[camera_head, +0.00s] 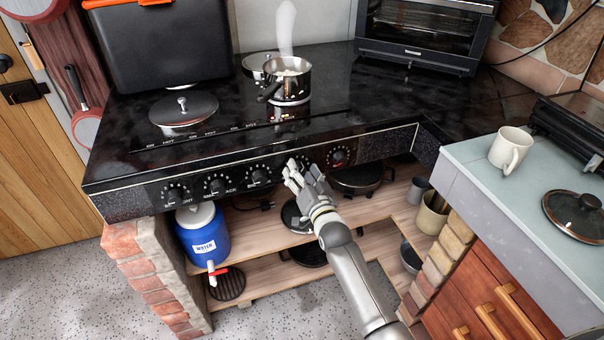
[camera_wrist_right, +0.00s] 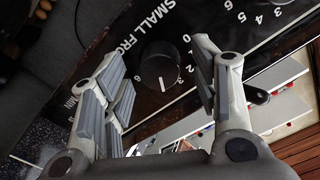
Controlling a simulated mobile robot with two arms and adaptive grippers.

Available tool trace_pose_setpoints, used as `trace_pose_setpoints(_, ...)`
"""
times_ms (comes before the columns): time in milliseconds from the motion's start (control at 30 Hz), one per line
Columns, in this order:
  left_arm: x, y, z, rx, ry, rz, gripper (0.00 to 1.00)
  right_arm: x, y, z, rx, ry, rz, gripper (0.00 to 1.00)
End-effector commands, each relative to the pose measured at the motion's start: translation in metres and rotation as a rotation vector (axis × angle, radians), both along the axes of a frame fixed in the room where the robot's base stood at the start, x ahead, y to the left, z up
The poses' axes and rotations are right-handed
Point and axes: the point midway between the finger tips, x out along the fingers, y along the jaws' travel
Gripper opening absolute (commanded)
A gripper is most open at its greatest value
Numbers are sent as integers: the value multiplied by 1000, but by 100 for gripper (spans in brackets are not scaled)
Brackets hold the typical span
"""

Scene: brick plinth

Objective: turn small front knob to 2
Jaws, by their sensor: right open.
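The small front knob (camera_wrist_right: 160,72) is a round black knob on the dark panel in the right wrist view, beside partly visible white lettering "SMALL FRO". White numbers surround it, and a short white mark shows on its lower side. My right gripper (camera_wrist_right: 158,62) is open, with one finger on each side of the knob. A gap shows between the fingers and the knob. In the head view my right gripper (camera_head: 298,170) is at the stove's front panel and hides this knob. My left gripper is not in view.
Other knobs (camera_head: 258,175) line the front panel, with one (camera_head: 339,157) just right of my gripper. A steaming saucepan (camera_head: 290,78) stands on the black stovetop (camera_head: 350,100). Pans and a blue water jug (camera_head: 203,233) sit below. A counter with a mug (camera_head: 510,150) is at right.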

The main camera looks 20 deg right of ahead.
Motion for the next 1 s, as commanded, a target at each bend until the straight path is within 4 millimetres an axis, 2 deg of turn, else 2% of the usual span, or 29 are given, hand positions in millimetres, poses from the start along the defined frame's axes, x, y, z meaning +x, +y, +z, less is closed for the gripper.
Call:
trace_pose_setpoints(267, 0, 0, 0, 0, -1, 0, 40, 1, 0, 0, 1, -1, -1, 54)
trace_pose_setpoints(600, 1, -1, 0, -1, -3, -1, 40, 1, 0, 0, 1, -1, -1, 10)
trace_pose_setpoints(1000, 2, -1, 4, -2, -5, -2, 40, 1, 0, 2, -77, -4, 0, 10)
